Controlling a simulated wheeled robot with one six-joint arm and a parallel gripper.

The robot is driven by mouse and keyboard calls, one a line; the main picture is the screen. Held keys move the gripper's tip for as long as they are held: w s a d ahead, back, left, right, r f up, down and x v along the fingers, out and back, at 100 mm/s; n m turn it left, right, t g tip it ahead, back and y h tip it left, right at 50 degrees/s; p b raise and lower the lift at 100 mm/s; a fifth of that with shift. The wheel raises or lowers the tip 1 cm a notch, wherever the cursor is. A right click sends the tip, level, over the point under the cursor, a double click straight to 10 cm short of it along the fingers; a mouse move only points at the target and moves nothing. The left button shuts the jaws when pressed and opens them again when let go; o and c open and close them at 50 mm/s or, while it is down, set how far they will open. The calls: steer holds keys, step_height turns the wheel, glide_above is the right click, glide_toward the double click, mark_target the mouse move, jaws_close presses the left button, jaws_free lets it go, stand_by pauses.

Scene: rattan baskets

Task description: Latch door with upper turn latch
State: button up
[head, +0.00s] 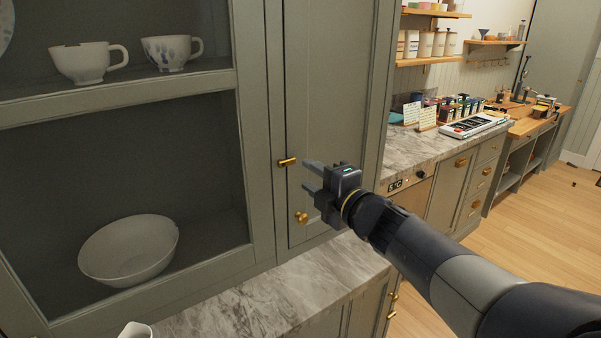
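A grey-green cabinet door (330,90) stands to the right of an open-fronted shelf section. A small brass turn latch (288,161) sits at the seam between the door and the frame on its left, lying about level. A round brass knob (301,217) is lower on the door's left side. The door looks closed against the frame. My gripper (308,176) is just right of the latch, in front of the door, with its two fingers pointing left and spread apart. Nothing shows between the fingers. Whether a fingertip touches the latch or door cannot be told.
A marble counter (290,290) runs below the cabinet. Cups (84,62) and a white bowl (130,250) stand on the shelves at left. A white vessel (135,330) shows at the bottom edge. A further counter (420,143) with goods stands at right, beside open wooden floor.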

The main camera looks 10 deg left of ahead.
mark_target(290, 163)
steer(key=shift+v, duration=2.3)
steer(key=p+x, duration=0.1)
steer(key=x, duration=1)
steer(key=shift+d, duration=0.1)
